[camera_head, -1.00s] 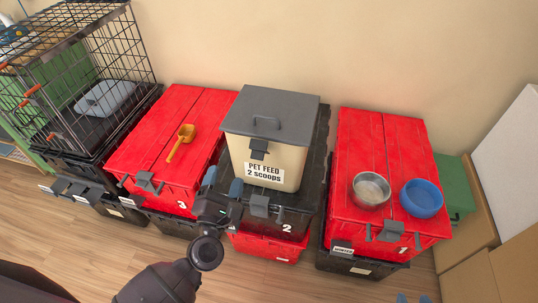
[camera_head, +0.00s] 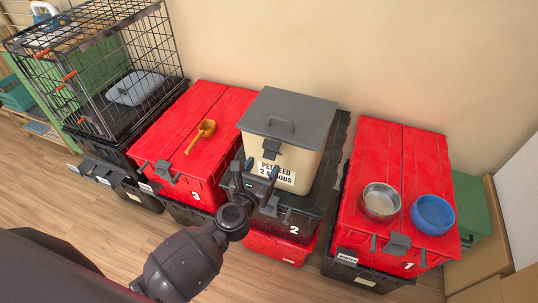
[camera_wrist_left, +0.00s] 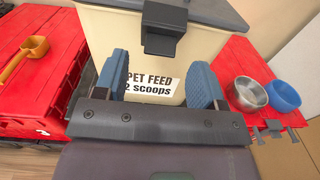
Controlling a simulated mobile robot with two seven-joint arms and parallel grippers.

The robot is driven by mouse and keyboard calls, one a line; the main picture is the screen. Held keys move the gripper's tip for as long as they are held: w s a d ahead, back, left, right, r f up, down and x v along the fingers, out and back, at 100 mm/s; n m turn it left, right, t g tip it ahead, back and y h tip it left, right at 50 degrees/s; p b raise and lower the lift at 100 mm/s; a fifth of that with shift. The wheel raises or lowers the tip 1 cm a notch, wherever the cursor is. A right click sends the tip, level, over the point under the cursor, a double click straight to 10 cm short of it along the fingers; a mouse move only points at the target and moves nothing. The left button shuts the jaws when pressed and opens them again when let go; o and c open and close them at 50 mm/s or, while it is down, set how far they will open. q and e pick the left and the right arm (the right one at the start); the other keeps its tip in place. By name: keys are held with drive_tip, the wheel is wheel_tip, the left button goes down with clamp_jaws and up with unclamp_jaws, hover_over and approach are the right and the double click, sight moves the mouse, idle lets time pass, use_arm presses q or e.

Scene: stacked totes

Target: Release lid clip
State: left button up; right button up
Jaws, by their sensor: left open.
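A cream pet feed bin (camera_head: 306,165) with a grey lid (camera_head: 288,116) stands on the black tote marked 2 (camera_head: 297,222). A dark grey clip (camera_head: 271,150) hangs from the front of the lid; it is also in the left wrist view (camera_wrist_left: 163,34). The clip lies down against the bin front. My left gripper (camera_head: 258,168) is open and empty in front of the bin, below the clip. In the left wrist view its blue fingers (camera_wrist_left: 155,70) frame the label, apart from the clip. My right gripper is not in view.
The red tote marked 3 (camera_head: 207,110) on the left carries an orange scoop (camera_head: 202,135). The red tote marked 1 (camera_head: 395,160) on the right carries a steel bowl (camera_head: 380,203) and a blue bowl (camera_head: 433,215). A wire crate (camera_head: 110,80) stands far left.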

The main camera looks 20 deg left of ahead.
sight(268, 158)
use_arm(q)
drive_tip(key=shift+w+d, duration=0.2)
drive_tip(key=shift+w, duration=2.3)
drive_tip(key=shift+f, duration=0.1)
drive_tip(key=c, duration=0.7)
